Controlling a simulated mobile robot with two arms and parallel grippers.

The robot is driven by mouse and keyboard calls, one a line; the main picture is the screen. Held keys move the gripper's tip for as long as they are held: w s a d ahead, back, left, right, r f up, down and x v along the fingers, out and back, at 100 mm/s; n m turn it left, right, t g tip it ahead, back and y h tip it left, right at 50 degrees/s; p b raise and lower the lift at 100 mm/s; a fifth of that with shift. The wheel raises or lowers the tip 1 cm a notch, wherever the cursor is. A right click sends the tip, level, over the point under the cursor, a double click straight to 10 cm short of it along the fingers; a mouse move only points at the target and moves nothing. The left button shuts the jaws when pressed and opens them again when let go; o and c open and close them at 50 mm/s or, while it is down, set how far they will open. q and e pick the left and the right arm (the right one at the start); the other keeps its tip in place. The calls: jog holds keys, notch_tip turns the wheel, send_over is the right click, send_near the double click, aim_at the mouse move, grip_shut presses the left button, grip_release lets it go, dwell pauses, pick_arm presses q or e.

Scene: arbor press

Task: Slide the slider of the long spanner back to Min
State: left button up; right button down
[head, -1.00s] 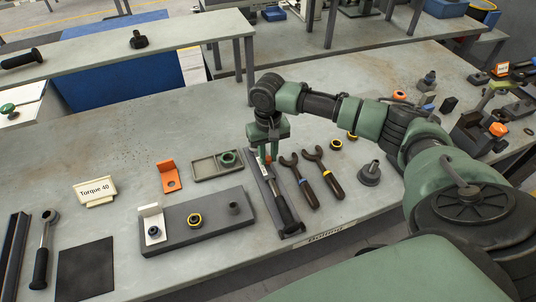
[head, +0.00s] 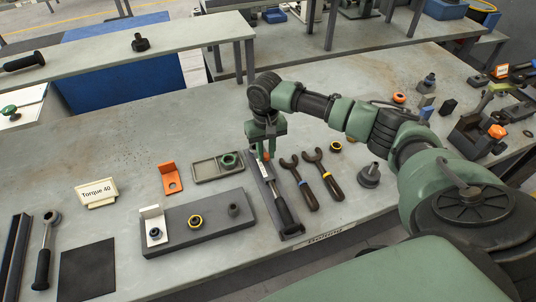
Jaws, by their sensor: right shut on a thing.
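The long spanner (head: 282,208) lies in a narrow dark tray (head: 292,235) on the bench, its black handle toward the front edge. My right gripper (head: 265,157) points down over the far end of this spanner. It is shut on the small orange-red slider (head: 266,156), which is mostly hidden between the fingers. The scale marks and the Min mark are too small to read. My left gripper is not in view.
Two open-ended spanners (head: 308,195) (head: 331,186) lie just right of the tray. A grey block with fittings (head: 200,233) and a shallow tray (head: 205,170) are close on the left. A "Torque 40" sign (head: 97,192) stands further left. Clear bench lies behind the gripper.

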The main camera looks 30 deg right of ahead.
aim_at(266, 154)
jog(key=shift+w, duration=0.15)
jog(key=c, duration=1.3)
grip_release()
jog(key=shift+o, duration=0.2)
notch_tip(266, 154, up, 8)
jog(key=shift+f+b, duration=0.1)
jog(key=shift+b, duration=0.75)
